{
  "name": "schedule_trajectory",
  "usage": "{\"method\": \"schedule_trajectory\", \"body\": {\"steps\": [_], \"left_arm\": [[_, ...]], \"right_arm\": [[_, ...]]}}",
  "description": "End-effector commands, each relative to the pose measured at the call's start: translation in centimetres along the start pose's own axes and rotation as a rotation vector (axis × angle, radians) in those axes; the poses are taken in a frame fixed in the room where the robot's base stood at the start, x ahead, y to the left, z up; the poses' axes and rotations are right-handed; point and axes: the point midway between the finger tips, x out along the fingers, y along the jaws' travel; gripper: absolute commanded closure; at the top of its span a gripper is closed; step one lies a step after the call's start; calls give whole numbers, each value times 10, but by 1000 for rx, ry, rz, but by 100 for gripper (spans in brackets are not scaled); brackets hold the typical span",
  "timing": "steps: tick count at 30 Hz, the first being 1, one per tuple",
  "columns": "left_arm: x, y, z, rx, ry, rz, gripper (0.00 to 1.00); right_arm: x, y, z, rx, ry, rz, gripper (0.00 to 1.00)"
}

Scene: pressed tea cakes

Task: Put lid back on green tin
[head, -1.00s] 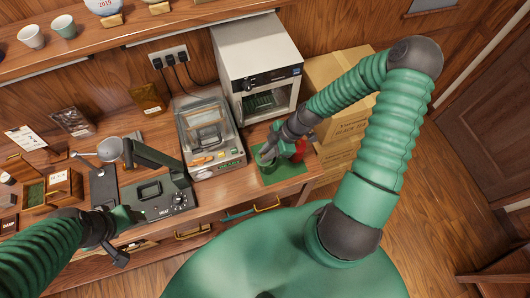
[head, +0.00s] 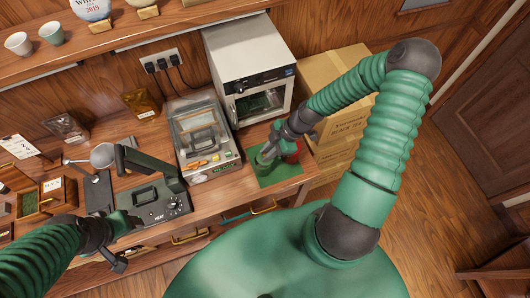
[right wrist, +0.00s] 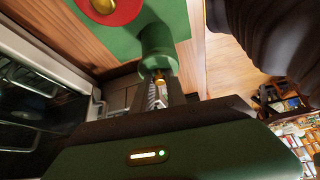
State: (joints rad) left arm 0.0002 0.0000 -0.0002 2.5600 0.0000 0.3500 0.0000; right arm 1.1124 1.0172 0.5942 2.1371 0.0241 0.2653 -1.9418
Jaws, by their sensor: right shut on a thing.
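The green tin (head: 262,160) stands on a green mat (head: 287,184) at the right end of the counter. My right gripper (head: 268,152) is directly over the tin, pointing down. In the right wrist view its fingers (right wrist: 158,96) are shut on the brass knob (right wrist: 159,77) of the green lid (right wrist: 158,66). The lid lines up with the green tin (right wrist: 158,40); I cannot tell whether it is fully seated. My left gripper (head: 128,224) is by the heat sealer's front, away from the tin; its jaws are unclear.
A red tin (head: 291,148) stands close beside the green tin on the mat. A vacuum machine (head: 206,140) is to the left, a white oven-like machine (head: 248,70) behind, and cardboard boxes (head: 335,75) to the right. The heat sealer (head: 160,204) is near my left gripper.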

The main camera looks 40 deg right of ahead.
Motion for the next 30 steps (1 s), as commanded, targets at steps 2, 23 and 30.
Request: {"method": "schedule_trajectory", "body": {"steps": [2, 23, 30], "left_arm": [[0, 0, 0, 0, 0, 0, 38], [-2, 0, 0, 0, 0, 0, 38], [-3, 0, -1, 1, 0, 0, 38]], "right_arm": [[0, 0, 0, 0, 0, 0, 100], [3, -4, -10, 0, -1, -1, 100], [5, -6, -15, -1, -1, 0, 100]]}}
